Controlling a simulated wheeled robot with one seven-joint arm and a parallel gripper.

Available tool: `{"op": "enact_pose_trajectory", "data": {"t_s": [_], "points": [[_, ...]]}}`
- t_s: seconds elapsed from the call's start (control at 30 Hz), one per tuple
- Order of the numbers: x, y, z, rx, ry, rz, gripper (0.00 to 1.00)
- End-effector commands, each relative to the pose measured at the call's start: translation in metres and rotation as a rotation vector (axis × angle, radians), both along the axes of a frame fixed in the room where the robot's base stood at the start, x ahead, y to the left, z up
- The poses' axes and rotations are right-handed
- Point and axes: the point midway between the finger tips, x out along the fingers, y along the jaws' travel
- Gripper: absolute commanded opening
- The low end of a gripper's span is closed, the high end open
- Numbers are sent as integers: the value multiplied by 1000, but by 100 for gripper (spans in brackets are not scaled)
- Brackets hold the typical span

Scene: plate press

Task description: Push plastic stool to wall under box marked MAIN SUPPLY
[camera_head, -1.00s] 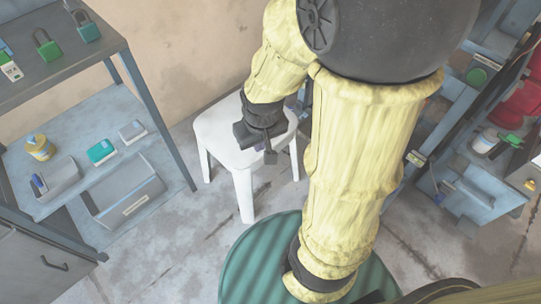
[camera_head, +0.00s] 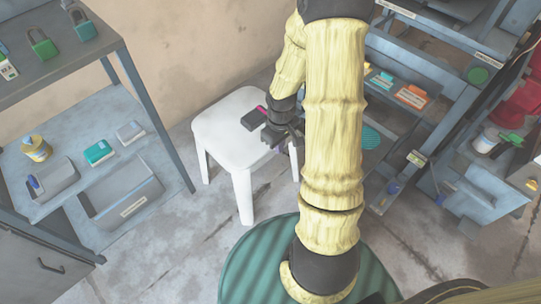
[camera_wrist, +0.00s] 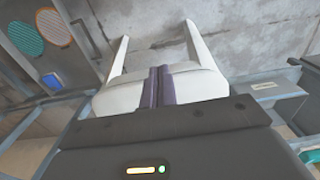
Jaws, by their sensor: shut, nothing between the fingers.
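The white plastic stool (camera_head: 222,130) stands upright on the floor near the back wall, in the middle left of the head view. My gripper (camera_head: 283,144) is at the right side of its seat, partly hidden by my arm. In the wrist view the stool (camera_wrist: 205,86) fills the middle, with legs running up the picture. My gripper's dark fingers (camera_wrist: 157,84) are shut with nothing between them and overlap the seat's edge. I cannot tell whether they touch it. No box with a readable MAIN SUPPLY mark shows.
A metal shelf unit (camera_head: 150,105) with padlocks, bins and small boxes stands left of the stool. A grey rack (camera_head: 400,130) with labelled items stands to the right. The bare beige wall (camera_head: 190,50) is behind the stool.

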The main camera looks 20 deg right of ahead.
Motion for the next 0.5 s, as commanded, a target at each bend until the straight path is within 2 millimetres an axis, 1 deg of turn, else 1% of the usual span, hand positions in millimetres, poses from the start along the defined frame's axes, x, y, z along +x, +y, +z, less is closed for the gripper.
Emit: {"op": "enact_pose_trajectory", "data": {"t_s": [0.13,0.23,0.37,0.5], "points": [[0,0,-6,0,1,0,0],[0,0,-16,0,1,0,0],[-1,1,-37,1,3,-1,0],[-1,0,-63,0,3,0,0]]}}
